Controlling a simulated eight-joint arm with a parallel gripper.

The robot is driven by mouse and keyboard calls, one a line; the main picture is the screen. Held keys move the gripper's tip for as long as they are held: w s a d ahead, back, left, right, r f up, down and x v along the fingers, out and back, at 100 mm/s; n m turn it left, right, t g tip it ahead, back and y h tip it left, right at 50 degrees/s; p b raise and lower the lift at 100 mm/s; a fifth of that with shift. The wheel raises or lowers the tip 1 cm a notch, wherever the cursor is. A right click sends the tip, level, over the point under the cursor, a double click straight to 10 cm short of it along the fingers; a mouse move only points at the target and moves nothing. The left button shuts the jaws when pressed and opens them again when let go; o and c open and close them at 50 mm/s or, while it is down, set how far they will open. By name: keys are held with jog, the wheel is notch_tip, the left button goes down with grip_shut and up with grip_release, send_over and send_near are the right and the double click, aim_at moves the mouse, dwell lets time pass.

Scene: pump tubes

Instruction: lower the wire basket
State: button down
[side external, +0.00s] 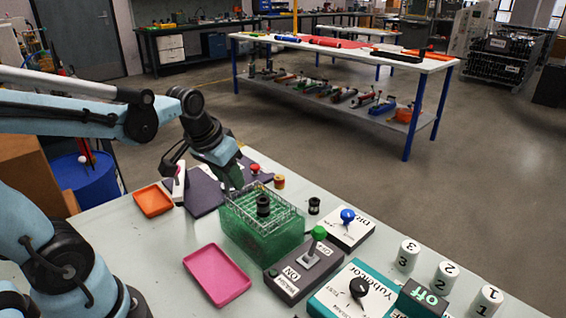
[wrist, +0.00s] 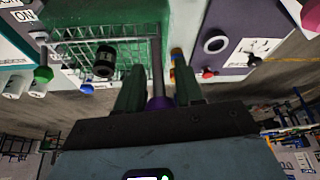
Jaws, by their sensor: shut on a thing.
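The wire basket (side external: 284,213) is a metal mesh cage at the top of the green tank (side external: 262,243), with its upper mesh showing above the tank rim. How deep it sits is hard to tell. A black ringed piece (side external: 263,205) is in it. The basket (wrist: 130,50) and the black piece (wrist: 104,61) also show in the wrist view. My gripper (side external: 233,184) is at the basket's far left side. In the wrist view my gripper (wrist: 160,90) is shut on a grey upright rod (wrist: 158,62) with a purple end, beside the mesh. The rod's lower join is hidden.
A pink tray (side external: 217,275) and a grey switch box (side external: 305,268) with a green knob stand close in front of the tank. A black spool (side external: 314,206) and a blue-knobbed box (side external: 347,229) are to its right. An orange tray (side external: 154,200) lies left.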

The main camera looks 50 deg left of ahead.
jog(key=shift+f, duration=1.6)
jog(key=c, duration=0.9)
grip_release()
jog(key=shift+r, duration=0.1)
jog(key=a+v, duration=0.1)
jog(key=v, duration=1)
jog(key=shift+s+d+r, duration=0.2)
jog(key=shift+d+r, duration=0.2)
jog(key=shift+d, duration=0.1)
jog(key=shift+c, duration=0.3)
